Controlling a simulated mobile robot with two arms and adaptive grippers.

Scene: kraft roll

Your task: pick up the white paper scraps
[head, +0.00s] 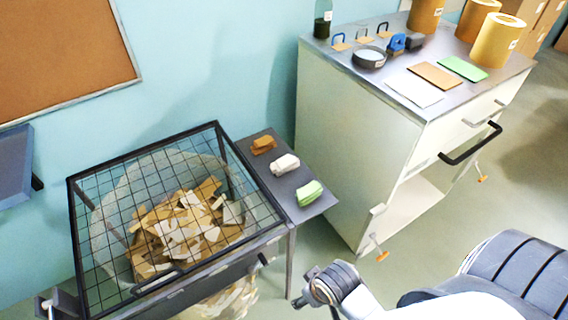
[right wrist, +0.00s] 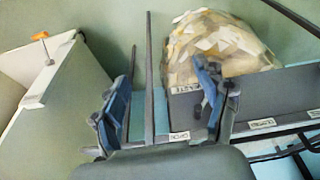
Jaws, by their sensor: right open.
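The white paper scraps (head: 285,163) lie as a small pile on the dark side shelf (head: 318,207), between a brown pile (head: 263,145) and a green pile (head: 309,193). My right gripper (right wrist: 165,82) is open, with nothing between its two blue fingers in the right wrist view. In the head view its arm comes in from the lower right, and the gripper (head: 322,288) is below and in front of the shelf, apart from the white scraps. The white scraps cannot be made out in the right wrist view.
A black mesh-topped bin (head: 96,178) of mixed scraps stands left of the shelf. A pale cabinet (head: 350,140) with paper rolls (head: 497,42) stands on the right.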

